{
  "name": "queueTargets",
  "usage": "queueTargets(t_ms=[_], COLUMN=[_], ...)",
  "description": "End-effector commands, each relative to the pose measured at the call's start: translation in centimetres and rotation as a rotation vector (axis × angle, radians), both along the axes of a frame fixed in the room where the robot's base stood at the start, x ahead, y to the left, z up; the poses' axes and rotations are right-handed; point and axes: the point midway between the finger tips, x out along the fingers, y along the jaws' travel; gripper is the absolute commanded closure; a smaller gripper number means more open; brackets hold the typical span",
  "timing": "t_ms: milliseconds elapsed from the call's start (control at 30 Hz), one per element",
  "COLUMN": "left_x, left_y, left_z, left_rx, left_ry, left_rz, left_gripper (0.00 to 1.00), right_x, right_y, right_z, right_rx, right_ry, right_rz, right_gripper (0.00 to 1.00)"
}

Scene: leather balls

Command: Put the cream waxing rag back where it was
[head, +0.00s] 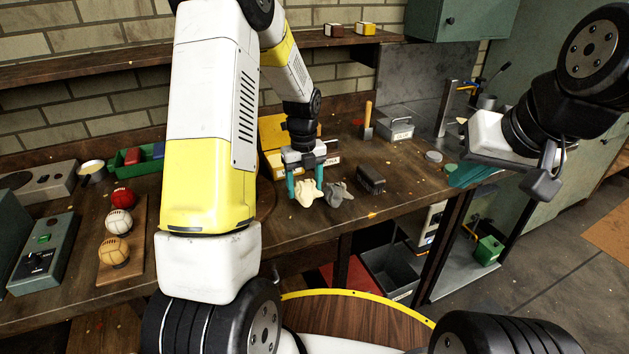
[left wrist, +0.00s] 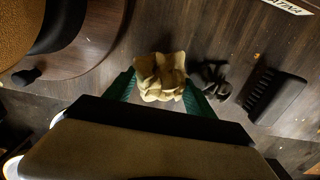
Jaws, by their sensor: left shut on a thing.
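The cream waxing rag (head: 307,194) is a crumpled cloth between the teal fingers of my left gripper (head: 305,186), which is shut on it. In the left wrist view the rag (left wrist: 161,77) is pinched between both fingertips. It is at or just above the wooden bench top; I cannot tell whether it touches. A dark grey crumpled rag (head: 340,193) lies close to its right, and it also shows in the left wrist view (left wrist: 212,78). My right arm's end (head: 490,145) is at the right over the bench; its jaw state is unclear.
A dark brush-like block (head: 370,180) lies right of the grey rag. A round turntable-like disc (left wrist: 85,40) is on the left. A wooden board (head: 132,265) with three balls, a grey control box (head: 40,255) and a metal tin (head: 397,128) stand on the bench. The front edge is near.

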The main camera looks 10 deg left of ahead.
Motion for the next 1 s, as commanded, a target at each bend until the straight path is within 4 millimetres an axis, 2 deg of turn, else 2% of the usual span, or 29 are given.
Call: queueTargets(t_ms=[233,567,600,700,1000], left_x=[-0.2,-0.1,-0.1,-0.1,-0.1], left_y=[0.0,0.0,0.0,0.0,0.0], left_z=[-3.1,-3.4,-3.4,-3.4,-3.3], left_rx=[0.001,0.001,0.0,0.0,0.001], left_ry=[0.003,0.002,0.001,0.001,0.001], left_rz=[0.0,0.001,0.001,0.0,0.0], left_gripper=[0.69,0.69,0.31,0.15,0.15], right_x=[0.0,0.0,0.0,0.0,0.0], right_y=[0.0,0.0,0.0,0.0,0.0], right_z=[0.0,0.0,0.0,0.0,0.0], right_rx=[0.0,0.0,0.0,0.0,0.0], right_ry=[0.0,0.0,0.0,0.0,0.0], right_rz=[0.0,0.0,0.0,0.0,0.0], right_gripper=[1.0,1.0,1.0,1.0,1.0])
